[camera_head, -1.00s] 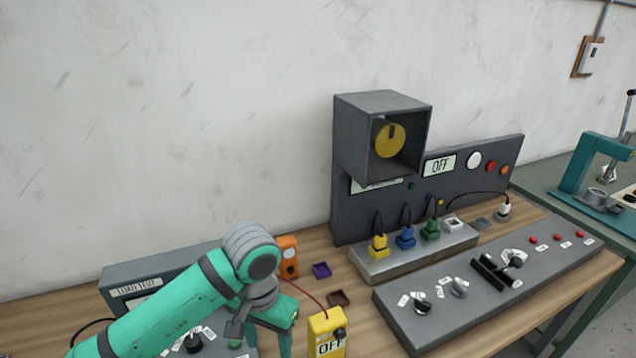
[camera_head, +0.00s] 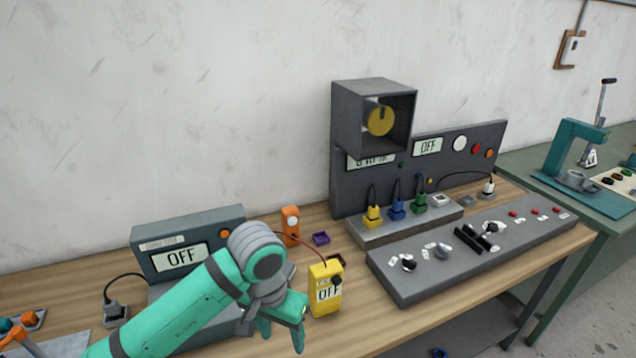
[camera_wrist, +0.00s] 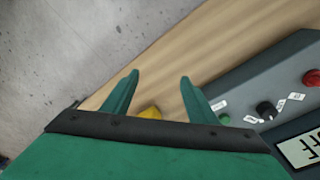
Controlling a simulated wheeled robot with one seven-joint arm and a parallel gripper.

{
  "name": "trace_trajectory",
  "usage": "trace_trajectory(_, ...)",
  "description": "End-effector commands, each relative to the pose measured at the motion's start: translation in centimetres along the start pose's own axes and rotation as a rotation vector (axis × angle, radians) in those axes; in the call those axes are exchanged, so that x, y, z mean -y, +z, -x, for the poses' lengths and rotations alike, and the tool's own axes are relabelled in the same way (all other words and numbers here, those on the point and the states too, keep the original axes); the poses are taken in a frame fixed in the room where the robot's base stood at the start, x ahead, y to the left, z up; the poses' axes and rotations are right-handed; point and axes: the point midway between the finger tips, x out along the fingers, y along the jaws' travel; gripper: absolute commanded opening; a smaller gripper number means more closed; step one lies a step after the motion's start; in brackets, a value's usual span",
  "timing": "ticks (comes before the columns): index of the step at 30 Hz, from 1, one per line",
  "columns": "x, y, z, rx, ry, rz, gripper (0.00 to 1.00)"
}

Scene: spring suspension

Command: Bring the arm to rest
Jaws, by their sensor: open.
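My green arm reaches in from the bottom left in the head view, in front of the load test box (camera_head: 225,218). A small yellow piece (camera_wrist: 150,112) shows behind the gripper's body, mostly hidden. I cannot tell whether the fingers touch anything.
An orange meter (camera_head: 290,225) and a purple tray (camera_head: 321,239) lie behind the yellow meter. A grey control panel (camera_head: 410,285) and a plug strip (camera_head: 405,225) fill the right of the table (camera_head: 375,325). A teal press (camera_head: 575,150) stands on another bench.

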Motion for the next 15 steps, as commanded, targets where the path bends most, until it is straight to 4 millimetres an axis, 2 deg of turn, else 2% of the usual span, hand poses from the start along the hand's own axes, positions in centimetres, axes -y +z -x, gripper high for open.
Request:
trace_trajectory(11, -5.8, -5.4, -0.9, -0.209, 0.149, -0.052, 0.53)
trace_trajectory(15, -9.4, -8.4, -0.8, -0.339, 0.243, -0.070, 0.53)
